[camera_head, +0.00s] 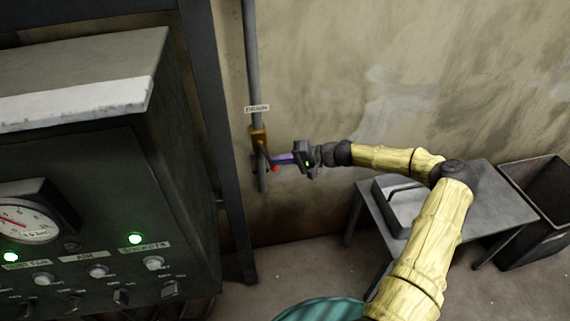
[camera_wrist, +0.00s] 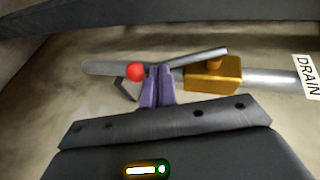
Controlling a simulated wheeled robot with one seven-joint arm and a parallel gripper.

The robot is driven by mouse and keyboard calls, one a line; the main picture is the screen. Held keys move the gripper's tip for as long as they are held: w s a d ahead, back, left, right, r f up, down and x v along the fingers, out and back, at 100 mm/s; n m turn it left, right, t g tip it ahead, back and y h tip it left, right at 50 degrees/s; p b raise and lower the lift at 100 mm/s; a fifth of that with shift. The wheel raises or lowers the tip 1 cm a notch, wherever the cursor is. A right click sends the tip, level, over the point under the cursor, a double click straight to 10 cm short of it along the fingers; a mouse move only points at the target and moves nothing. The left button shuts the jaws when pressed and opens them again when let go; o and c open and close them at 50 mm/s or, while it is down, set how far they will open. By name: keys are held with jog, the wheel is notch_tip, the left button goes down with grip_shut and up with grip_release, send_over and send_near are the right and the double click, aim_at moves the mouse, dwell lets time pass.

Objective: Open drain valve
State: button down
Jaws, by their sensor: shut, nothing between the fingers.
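The drain valve has a brass body (camera_head: 258,137) on a vertical grey pipe on the wall. In the wrist view the brass body (camera_wrist: 212,75) is right of my fingers. Its grey lever (camera_wrist: 200,57) runs at a slight angle to the pipe. A red knob (camera_wrist: 135,71) shows just left of my fingertips; it also shows in the head view (camera_head: 273,169). My gripper (camera_head: 280,159) has its purple fingers together, with nothing between them. In the wrist view the fingertips (camera_wrist: 158,72) overlap the lever's line between knob and body; I cannot tell whether they touch it.
A "DRAIN" label (camera_head: 257,108) is above the valve on the pipe (camera_head: 251,60). A dark control cabinet (camera_head: 90,185) with a gauge fills the left, and a dark post (camera_head: 222,150) stands near the pipe. A metal table (camera_head: 500,205) and an open bin (camera_head: 540,215) are at right.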

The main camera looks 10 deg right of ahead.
aim_at(273, 169)
jog(key=a+f+m+y+b, duration=0.1)
jog(key=y+b, duration=0.1)
jog(key=shift+a+f+t+y, duration=0.3)
jog(key=shift+a+f+t, duration=0.05)
jog(key=shift+a+t, duration=0.05)
jog(key=shift+a+f+b, duration=0.1)
jog(key=shift+a+b, duration=0.3)
jog(key=shift+b, duration=0.15)
jog(key=shift+d, duration=0.4)
jog(key=f+v, duration=0.1)
jog(key=v, duration=1.2)
jog(key=shift+d+b, duration=0.25)
jog(key=shift+b, duration=0.1)
jog(key=shift+w, duration=0.15)
